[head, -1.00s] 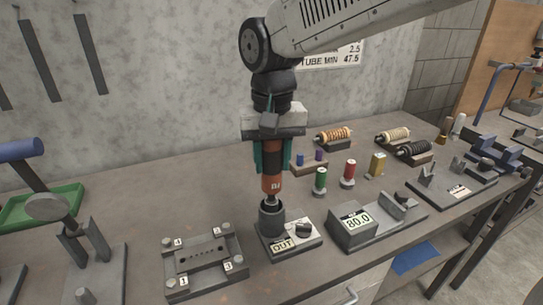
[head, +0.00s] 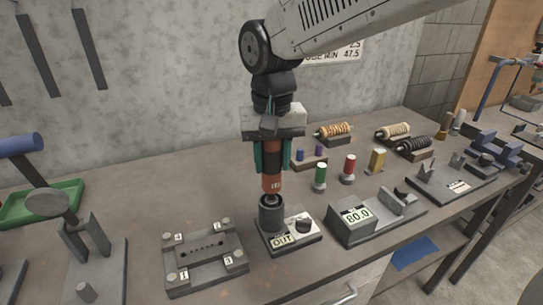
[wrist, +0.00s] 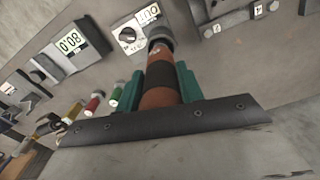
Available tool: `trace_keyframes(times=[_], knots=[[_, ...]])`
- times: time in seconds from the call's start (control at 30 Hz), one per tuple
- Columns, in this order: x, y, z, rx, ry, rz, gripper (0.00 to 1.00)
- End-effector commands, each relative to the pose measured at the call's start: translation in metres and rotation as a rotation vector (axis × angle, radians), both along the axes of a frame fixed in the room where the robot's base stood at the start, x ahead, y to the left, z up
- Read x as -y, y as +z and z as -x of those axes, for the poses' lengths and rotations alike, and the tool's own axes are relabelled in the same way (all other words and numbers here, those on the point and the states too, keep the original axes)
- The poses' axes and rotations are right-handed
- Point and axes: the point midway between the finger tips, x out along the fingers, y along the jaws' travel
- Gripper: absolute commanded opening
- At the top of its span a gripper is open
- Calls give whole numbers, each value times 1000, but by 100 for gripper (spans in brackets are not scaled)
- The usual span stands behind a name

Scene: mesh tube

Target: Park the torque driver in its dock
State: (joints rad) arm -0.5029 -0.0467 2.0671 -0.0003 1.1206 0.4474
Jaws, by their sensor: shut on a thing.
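The torque driver (head: 271,183) has an orange and black body and stands upright. My gripper (head: 271,155) is shut on it, with a green finger on each side of the body. The driver's lower end is in the mouth of the grey cylindrical dock (head: 271,214), which stands on a plate marked OUT with a dark knob. How deep its tip sits is hidden by the dock wall. In the wrist view the driver (wrist: 160,72) runs between the green fingers toward the dock (wrist: 159,32).
A fixture plate with numbered corner posts (head: 203,257) lies left of the dock. A block reading 80.0 (head: 356,216) stands to its right. Small green (head: 320,174) and red (head: 349,167) cylinders and several coils stand behind. A green tray (head: 40,203) is at far left.

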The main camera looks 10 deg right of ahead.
Motion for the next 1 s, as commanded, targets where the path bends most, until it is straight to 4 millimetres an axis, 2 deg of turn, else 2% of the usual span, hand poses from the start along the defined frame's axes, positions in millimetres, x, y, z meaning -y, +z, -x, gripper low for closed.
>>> trace_keyframes(times=[1.0], knots=[[0, -11, 0, 1, 0, 0, 10]])
